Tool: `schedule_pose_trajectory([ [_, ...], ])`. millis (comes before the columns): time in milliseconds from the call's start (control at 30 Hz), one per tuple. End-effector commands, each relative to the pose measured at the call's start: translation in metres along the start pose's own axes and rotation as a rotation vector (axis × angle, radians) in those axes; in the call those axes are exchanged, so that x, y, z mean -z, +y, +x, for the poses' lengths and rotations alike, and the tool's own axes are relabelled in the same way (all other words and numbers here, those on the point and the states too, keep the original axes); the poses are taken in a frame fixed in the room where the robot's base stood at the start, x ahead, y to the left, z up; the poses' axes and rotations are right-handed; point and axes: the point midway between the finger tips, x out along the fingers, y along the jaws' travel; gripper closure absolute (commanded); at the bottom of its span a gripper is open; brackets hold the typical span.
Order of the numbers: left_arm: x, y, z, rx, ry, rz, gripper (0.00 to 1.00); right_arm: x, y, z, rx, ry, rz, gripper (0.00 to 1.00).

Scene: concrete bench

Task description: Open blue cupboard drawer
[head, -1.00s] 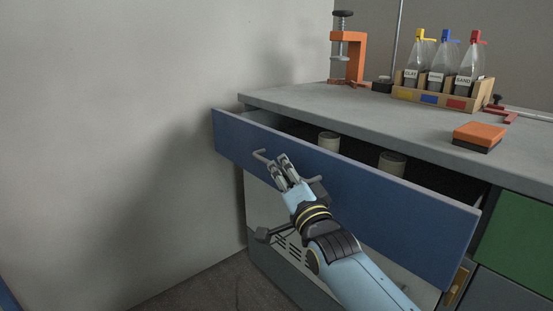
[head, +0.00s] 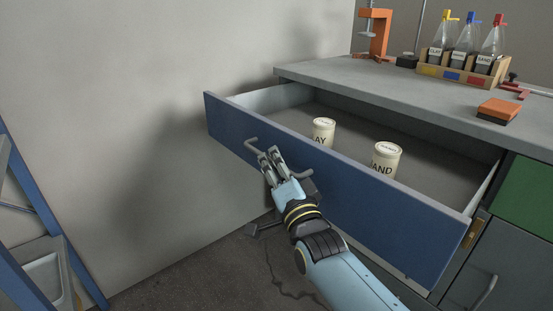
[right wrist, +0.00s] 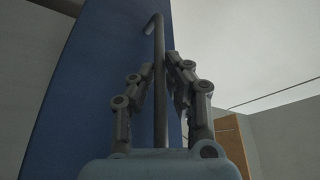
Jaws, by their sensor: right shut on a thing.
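The blue drawer (head: 355,195) stands well out from the grey bench in the head view. Its inside shows, with two pale labelled tins (head: 323,131) and (head: 386,160) standing on its floor. The grey bar handle (head: 251,143) is on the blue front. My right gripper (head: 268,157) is shut on the handle, in front of the drawer. In the right wrist view the handle (right wrist: 159,60) runs up between the two fingers (right wrist: 158,85), with the blue front (right wrist: 105,60) behind it. My left gripper is not in view.
The bench top (head: 400,85) carries an orange clamp (head: 374,32), a wooden rack (head: 460,77) of bottles and an orange-topped block (head: 499,110). A green front (head: 525,200) is at the right. A blue-framed rack (head: 45,215) stands at the left. Floor shows between.

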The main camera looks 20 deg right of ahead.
Motion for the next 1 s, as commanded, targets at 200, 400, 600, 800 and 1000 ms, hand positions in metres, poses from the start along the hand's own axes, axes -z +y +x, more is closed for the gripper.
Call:
schedule_pose_trajectory([
  [200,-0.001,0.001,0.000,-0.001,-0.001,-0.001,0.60,-0.002,0.001,-0.001,-0.003,-0.002,0.001,1.00],
  [400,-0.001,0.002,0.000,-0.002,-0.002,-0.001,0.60,-0.002,0.001,-0.001,-0.004,-0.002,0.001,0.84],
  [600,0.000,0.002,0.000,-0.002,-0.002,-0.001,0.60,-0.001,0.001,-0.001,-0.002,-0.001,0.001,0.66],
  [800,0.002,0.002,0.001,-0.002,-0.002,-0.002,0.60,-0.001,0.000,-0.001,-0.001,-0.001,0.000,0.66],
  [1000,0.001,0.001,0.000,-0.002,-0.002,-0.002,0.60,-0.002,0.001,-0.024,-0.004,-0.002,0.001,0.66],
])
